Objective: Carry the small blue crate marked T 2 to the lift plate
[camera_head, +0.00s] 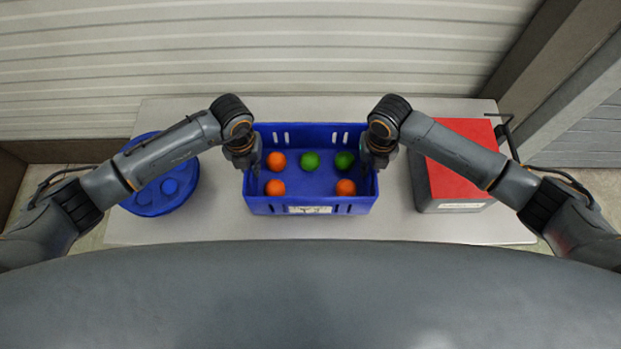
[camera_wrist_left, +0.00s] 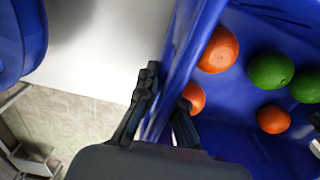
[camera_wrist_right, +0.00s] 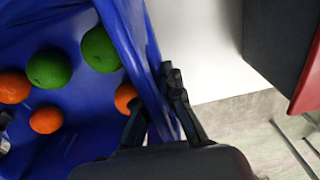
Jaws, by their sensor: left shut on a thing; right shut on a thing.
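The small blue crate (camera_head: 270,206) sits in the middle of the head view, over the white table, with a white label on its near wall; the lettering is too small to read. It holds several orange and green fruits. My left gripper (camera_head: 248,163) is shut on the crate's left wall, and the left wrist view shows its fingers (camera_wrist_left: 165,108) on both sides of that wall. My right gripper (camera_head: 374,163) is shut on the right wall, also seen between the fingers (camera_wrist_right: 160,105) in the right wrist view. I cannot tell whether the crate touches the table. The lift plate cannot be made out for certain.
The white table (camera_head: 220,225) lies below. A round blue object (camera_head: 150,200) stands at its left, partly behind my left arm. A red-topped grey box (camera_head: 455,180) with a label stands at its right, partly under my right arm. A ribbed wall (camera_head: 300,60) rises behind.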

